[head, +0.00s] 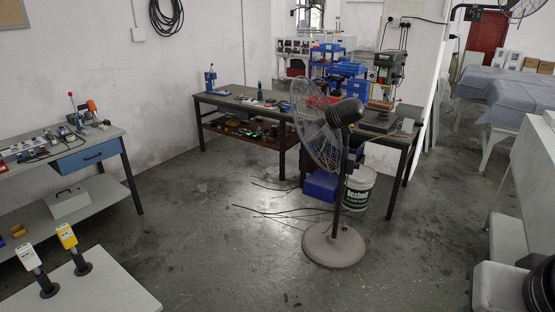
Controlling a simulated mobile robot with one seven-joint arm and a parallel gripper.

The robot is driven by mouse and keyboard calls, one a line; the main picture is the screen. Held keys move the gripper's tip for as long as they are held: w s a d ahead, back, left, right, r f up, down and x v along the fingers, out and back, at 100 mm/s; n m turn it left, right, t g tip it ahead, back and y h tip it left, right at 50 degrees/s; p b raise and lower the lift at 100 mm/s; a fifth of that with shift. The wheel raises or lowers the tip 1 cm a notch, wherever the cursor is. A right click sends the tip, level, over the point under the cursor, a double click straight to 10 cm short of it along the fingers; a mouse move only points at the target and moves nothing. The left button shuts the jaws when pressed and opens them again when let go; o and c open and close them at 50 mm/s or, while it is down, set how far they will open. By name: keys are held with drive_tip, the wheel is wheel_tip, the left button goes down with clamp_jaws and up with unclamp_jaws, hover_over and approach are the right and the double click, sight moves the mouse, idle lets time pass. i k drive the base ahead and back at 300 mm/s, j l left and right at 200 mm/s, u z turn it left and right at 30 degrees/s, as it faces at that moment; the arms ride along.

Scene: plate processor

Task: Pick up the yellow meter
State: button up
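The yellow meter (67,236) is at the lower left of the head view. It is a small device with a pale face, held up on a black stand (82,264) and leaning slightly. The stand rests on a white table (120,290) that is cut off by the bottom edge. A similar white meter (31,257) is on its own black stand just to the left, apart from the yellow one. My gripper is not in view.
A pedestal fan (333,245) stands on the floor in the middle, with a white bucket (358,190) behind it and thin cables on the floor. A bench with a blue drawer (88,157) is at the left. Open floor lies between the white table and the fan.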

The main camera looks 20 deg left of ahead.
sight(65, 232)
drive_tip(key=u, duration=1.75)
drive_tip(key=l+u, duration=0.15)
drive_tip(key=u, duration=0.25)
drive_tip(key=k+l+u, duration=0.1)
drive_tip(key=u, duration=0.35)
drive_tip(key=i+j, duration=0.1)
drive_tip(key=j, duration=0.2)
drive_tip(key=i+j+z, duration=0.1)
drive_tip(key=j, duration=0.2)
drive_tip(key=z, duration=3.35)
drive_tip(key=j+z, duration=0.15)
drive_tip(key=z, duration=1)
drive_tip(key=j+z, duration=0.35)
drive_tip(key=j, duration=0.5)
drive_tip(key=u, duration=0.15)
